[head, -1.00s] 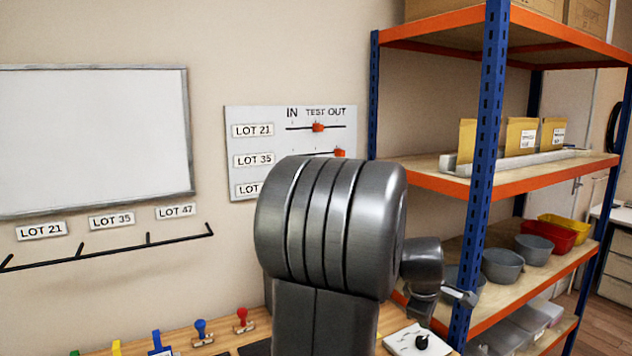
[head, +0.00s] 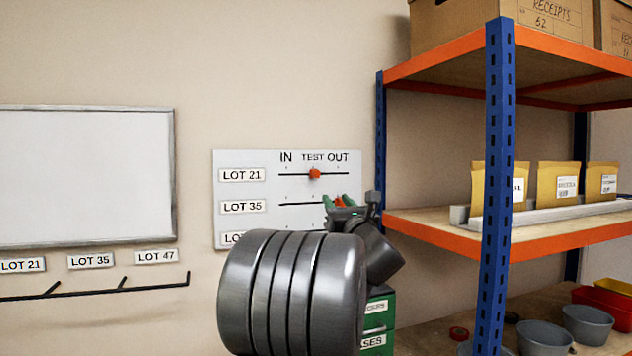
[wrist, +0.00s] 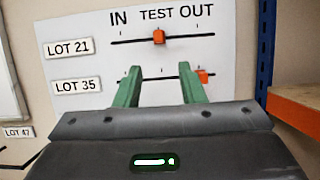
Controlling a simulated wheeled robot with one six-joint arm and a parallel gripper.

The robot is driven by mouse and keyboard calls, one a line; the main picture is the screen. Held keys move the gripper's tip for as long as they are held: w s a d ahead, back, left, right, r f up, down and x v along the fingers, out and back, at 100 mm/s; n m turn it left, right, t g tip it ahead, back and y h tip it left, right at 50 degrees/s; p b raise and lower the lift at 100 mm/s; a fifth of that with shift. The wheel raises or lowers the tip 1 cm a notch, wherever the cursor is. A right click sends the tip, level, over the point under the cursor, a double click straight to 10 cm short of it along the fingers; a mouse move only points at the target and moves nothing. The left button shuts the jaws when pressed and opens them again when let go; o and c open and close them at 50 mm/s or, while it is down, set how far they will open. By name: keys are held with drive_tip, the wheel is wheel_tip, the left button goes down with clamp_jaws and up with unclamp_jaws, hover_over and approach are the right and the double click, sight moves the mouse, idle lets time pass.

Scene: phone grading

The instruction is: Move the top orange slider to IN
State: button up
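The white slider board (head: 232,160) hangs on the wall with rows LOT 21, LOT 35 and a third, partly hidden row. The top orange slider (head: 315,174) is on the LOT 21 rail, under TEST; it also shows in the wrist view (wrist: 159,37). The LOT 35 orange slider (wrist: 203,76) is under OUT. My gripper (head: 340,201) has green fingers and is in front of the LOT 35 row, below and right of the top slider in the head view. In the wrist view (wrist: 161,77) the fingers are apart with nothing between them, below the top slider.
A shelf rack with a blue post (head: 497,150) and orange edges stands right of the board. A whiteboard (head: 85,175) and a black hook rail (head: 95,289) are on the wall at left. The wall above the board is clear.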

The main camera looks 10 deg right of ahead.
sight(318, 175)
drive_tip(key=p+x, duration=0.6)
drive_tip(key=x, duration=0.8)
drive_tip(key=shift+s+a+r, duration=0.1)
drive_tip(key=shift+s, duration=0.05)
clamp_jaws()
